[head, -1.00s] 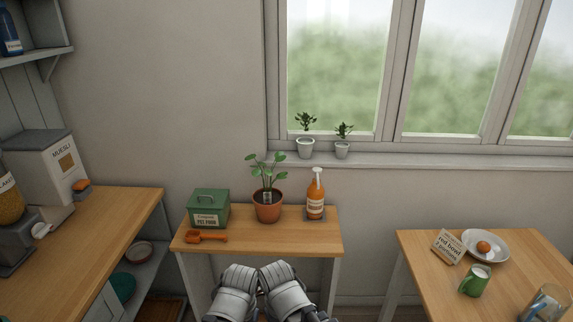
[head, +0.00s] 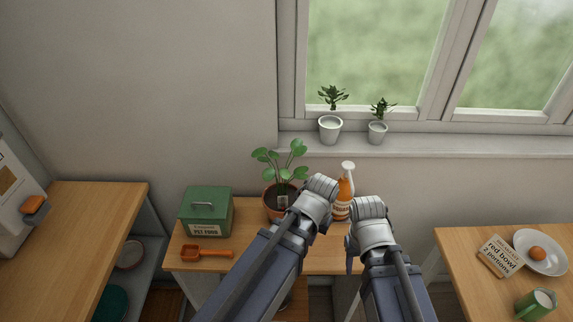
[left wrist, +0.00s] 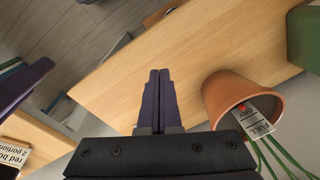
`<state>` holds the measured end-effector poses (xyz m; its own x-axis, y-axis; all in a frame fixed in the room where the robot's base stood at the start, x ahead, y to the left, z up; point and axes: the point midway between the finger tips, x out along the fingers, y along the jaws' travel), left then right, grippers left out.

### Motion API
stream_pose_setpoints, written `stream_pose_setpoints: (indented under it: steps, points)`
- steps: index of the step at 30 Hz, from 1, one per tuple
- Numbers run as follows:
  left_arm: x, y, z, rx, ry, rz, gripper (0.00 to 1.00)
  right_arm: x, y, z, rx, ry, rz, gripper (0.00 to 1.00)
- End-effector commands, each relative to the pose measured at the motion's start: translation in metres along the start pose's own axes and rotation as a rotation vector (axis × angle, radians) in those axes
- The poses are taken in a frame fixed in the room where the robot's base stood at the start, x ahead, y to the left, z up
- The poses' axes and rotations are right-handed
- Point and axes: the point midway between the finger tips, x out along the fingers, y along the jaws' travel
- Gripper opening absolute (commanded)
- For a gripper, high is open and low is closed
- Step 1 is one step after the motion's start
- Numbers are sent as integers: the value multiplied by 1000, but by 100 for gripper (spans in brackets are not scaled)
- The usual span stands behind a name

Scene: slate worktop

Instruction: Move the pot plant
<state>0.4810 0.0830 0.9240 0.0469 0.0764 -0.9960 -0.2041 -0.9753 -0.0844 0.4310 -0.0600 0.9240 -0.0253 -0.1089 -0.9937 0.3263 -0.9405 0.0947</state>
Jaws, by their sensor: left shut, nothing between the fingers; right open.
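The pot plant (head: 270,206), a terracotta pot with round green leaves and a white tag, stands upright on the small wooden table below the window. My left wrist hides its right side in the head view. In the left wrist view, the pot (left wrist: 222,92) is right of my left gripper (left wrist: 158,73), whose fingers are shut, empty and apart from it. The tag (left wrist: 256,122) shows lettering including "FULL" and "DRY". My right gripper (head: 353,262) is mostly hidden by its own wrist, right of the left arm; it is open.
On the same table (head: 240,257), a green pet food tin (head: 206,212) and an orange scoop (head: 206,252) are left of the pot. Two small potted plants (head: 330,128) stand on the sill (head: 450,145).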

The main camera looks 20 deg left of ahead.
Motion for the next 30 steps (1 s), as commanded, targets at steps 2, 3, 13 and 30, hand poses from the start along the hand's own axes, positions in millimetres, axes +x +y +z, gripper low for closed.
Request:
stream_pose_setpoints:
  steps: [2,3,13,30]
  points:
    - [-34,-41,-44,-113,62,5,0,-38,4,2,-1,0,0,50]
    - [-43,-60,-60,-166,93,7,0,-48,5,3,-1,0,0,50]
    - [-84,-179,-128,-438,270,2,0,-92,9,6,-2,0,0,50]
    - [-59,-186,-136,-453,282,1,0,-67,6,4,-1,0,0,50]
